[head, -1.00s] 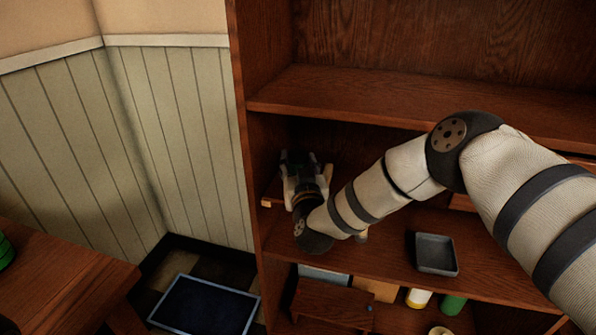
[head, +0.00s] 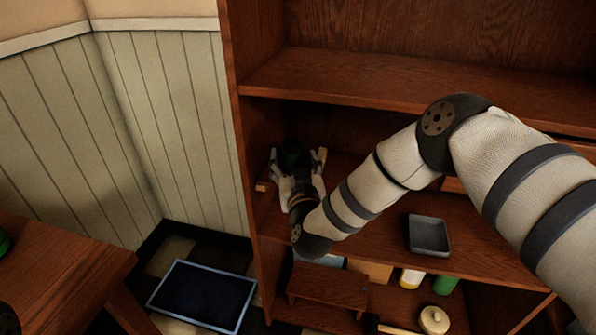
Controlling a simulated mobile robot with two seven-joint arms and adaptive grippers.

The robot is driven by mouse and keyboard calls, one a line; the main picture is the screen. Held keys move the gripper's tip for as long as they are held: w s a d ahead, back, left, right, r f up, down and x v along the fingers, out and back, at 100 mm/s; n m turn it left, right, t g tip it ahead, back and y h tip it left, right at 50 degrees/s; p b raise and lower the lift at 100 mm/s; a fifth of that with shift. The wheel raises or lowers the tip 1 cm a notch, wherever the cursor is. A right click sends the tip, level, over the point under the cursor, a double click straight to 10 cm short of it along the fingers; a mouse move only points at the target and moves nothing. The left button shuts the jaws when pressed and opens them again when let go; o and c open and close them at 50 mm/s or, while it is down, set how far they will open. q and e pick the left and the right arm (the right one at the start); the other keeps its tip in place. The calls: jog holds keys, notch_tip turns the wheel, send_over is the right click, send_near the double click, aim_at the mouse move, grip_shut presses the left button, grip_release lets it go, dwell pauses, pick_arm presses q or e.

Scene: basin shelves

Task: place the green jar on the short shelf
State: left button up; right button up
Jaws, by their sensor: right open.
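A dark green jar (head: 290,153) stands upright at the left end of the bookcase's middle level, in deep shade. My right gripper (head: 296,160) points into that level with its pale fingers spread on either side of the jar. The fingers look open, with the jar between them; contact cannot be told. A low wooden ledge (head: 264,186), seemingly the short shelf, shows beside and behind the gripper. The jar seems to be on or just above it, but its base is hidden by my gripper. My left gripper is not seen.
A grey square tray (head: 428,234) is on the middle level, right of my wrist. Below are a small wooden stool (head: 328,287), a green cylinder (head: 445,284), a white-and-yellow container (head: 411,278) and a cream lidded pot (head: 434,319). A wooden table (head: 60,265) stands at left.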

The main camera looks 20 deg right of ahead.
jog(key=v, duration=0.9)
jog(key=s+a+f+n+g+y, duration=0.1)
jog(key=s+f+g+y, duration=0.3)
jog(key=s+f, duration=0.7)
jog(key=s+a+f+n+g+y, duration=0.1)
jog(key=s+a+f+n+g, duration=0.1)
jog(key=s+f+g, duration=0.65)
jog(key=s+d+g, duration=0.3)
jog(key=s, duration=0.9)
jog(key=s+d+f+m+g+h, duration=0.15)
jog(key=s+g, duration=0.25)
jog(key=s, duration=0.8)
jog(key=s+d+n+g, duration=0.1)
jog(key=s+d+g, duration=0.2)
jog(key=s, duration=0.9)
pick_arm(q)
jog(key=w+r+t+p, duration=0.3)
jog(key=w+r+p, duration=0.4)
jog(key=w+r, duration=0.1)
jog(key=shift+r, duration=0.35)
pick_arm(e)
jog(key=w+r+t, duration=0.3)
jog(key=w+r, duration=0.4)
jog(key=shift+r, duration=0.35)
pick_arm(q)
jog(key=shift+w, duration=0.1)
pick_arm(e)
jog(key=shift+w+d+m, duration=0.1)
jog(key=shift+w+m, duration=0.05)
jog(key=shift+m, duration=0.1)
